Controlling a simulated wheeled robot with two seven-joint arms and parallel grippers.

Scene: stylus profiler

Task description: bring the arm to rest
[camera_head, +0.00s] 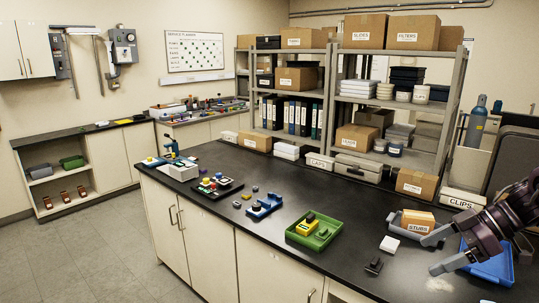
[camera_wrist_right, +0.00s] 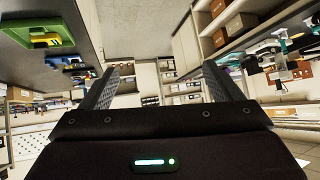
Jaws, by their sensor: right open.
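My right arm comes in from the right edge of the head view, dark and jointed. Its gripper (camera_head: 432,253) has two grey fingers held apart, with nothing between them. It is over the right part of the black bench top (camera_head: 345,225), near a blue tray (camera_head: 497,268). In the right wrist view the gripper (camera_wrist_right: 161,66) also shows both fingers wide apart and an empty gap. That view looks sideways across the room. My left gripper is not in view.
Close to the right gripper are a grey bin with a box marked STUBS (camera_head: 418,220), a white block (camera_head: 389,244) and a small dark block (camera_head: 374,265). A green tray (camera_head: 314,232) with a yellow part lies further left. Loaded shelves (camera_head: 397,103) stand behind the bench.

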